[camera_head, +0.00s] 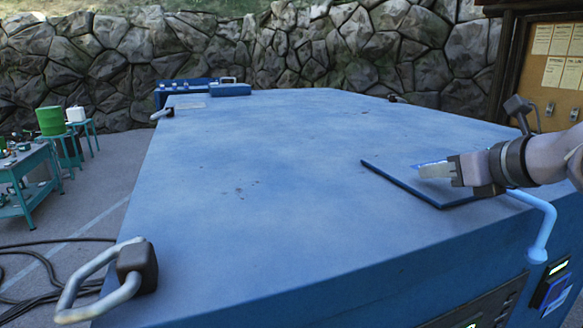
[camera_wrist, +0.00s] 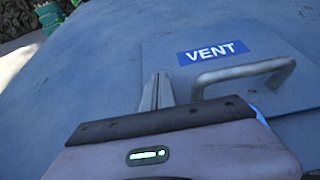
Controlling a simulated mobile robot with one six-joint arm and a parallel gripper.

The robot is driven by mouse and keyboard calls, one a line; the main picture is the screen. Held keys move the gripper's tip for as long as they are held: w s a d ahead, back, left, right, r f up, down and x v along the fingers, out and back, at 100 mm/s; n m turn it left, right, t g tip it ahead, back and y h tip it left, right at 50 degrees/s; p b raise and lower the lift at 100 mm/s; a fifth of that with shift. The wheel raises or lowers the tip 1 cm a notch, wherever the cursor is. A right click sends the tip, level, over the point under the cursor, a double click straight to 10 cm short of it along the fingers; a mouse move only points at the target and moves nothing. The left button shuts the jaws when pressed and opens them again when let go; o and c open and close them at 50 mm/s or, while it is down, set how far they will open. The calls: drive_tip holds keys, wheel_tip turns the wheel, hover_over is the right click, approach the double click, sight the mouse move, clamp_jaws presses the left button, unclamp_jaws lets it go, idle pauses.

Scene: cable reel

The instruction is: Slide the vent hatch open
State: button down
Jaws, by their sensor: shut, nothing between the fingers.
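The vent hatch (camera_wrist: 163,53) is a flat blue panel with a blue-and-white VENT label (camera_wrist: 212,52) and a grey bar handle (camera_wrist: 243,72). In the head view the hatch (camera_head: 405,187) lies on the right part of the big blue top, partly hidden by my arm. My gripper (camera_wrist: 157,92) is shut and empty. Its fingers are just left of the handle in the wrist view, over the hatch's near left part. In the head view my gripper (camera_head: 436,170) is low over the hatch; I cannot tell whether it touches the handle or the panel.
The blue top (camera_head: 270,180) is wide and mostly clear. A grey loop handle (camera_head: 100,280) stands at its near left corner, and a light blue bent pipe (camera_head: 541,225) at its right edge. A stone wall (camera_head: 230,50) runs behind; a green bench (camera_head: 28,180) stands left.

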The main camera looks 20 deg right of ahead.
drive_tip(key=shift+s, duration=0.1)
drive_tip(key=shift+d+p, duration=0.3)
drive_tip(key=shift+d, duration=0.1)
drive_tip(key=shift+w+d+r+p, duration=0.15)
drive_tip(key=shift+d+p, duration=0.65)
drive_tip(key=shift+d, duration=0.65)
drive_tip(key=shift+w+d+f+p, duration=0.15)
drive_tip(key=shift+d+p, duration=0.7)
drive_tip(key=shift+d, duration=0.65)
drive_tip(key=shift+w+d+r+p, duration=0.15)
drive_tip(key=shift+d+p, duration=0.65)
drive_tip(key=shift+d, duration=0.65)
drive_tip(key=shift+w+d+p, duration=0.15)
drive_tip(key=shift+d+p, duration=1.6)
drive_tip(key=shift+d, duration=0.35)
drive_tip(key=shift+w+d+p, duration=0.2)
drive_tip(key=shift+d+p, duration=1.5)
drive_tip(key=shift+d, duration=0.45)
drive_tip(key=shift+w+d+p, duration=0.15)
drive_tip(key=shift+d+p, duration=1.6)
drive_tip(key=shift+d, duration=0.95)
drive_tip(key=shift+w+d, duration=0.2)
drive_tip(key=shift+d, duration=1.55)
drive_tip(key=shift+s+a+r, duration=0.1)
drive_tip(key=shift+a+r, duration=1)
drive_tip(key=shift+r, duration=0.3)
drive_tip(key=shift+d, duration=0.1)
